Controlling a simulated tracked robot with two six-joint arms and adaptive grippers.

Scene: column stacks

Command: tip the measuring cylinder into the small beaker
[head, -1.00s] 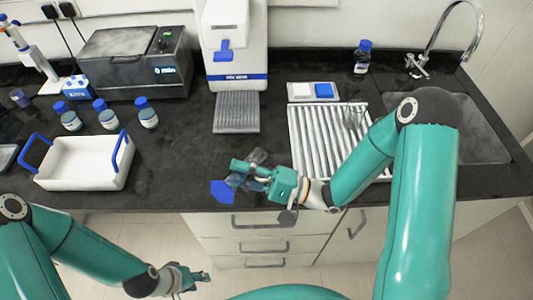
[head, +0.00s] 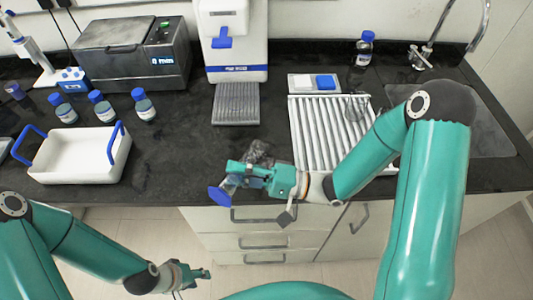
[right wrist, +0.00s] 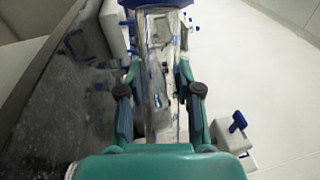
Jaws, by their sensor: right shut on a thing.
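My right gripper (head: 245,174) is shut on the clear measuring cylinder (right wrist: 160,85), above the counter's front edge. The cylinder is tilted; its blue base (head: 219,196) points to the lower left in the head view and shows at the top of the right wrist view. A clear glass shape (head: 259,152) shows just beyond the gripper; I cannot tell whether it is the cylinder's upper end, the small beaker or both. Another clear glass vessel (head: 356,106) stands on the ribbed rack. My left gripper (head: 199,274) is low in front of the drawers, apart from everything; its jaw opening is unclear.
A white tray with blue handles (head: 70,168) stands at the left, with several blue-capped bottles (head: 97,107) behind it. A white machine (head: 235,50) stands at the back. The ribbed rack (head: 312,135) and sink are at the right. The counter left of my right gripper is clear.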

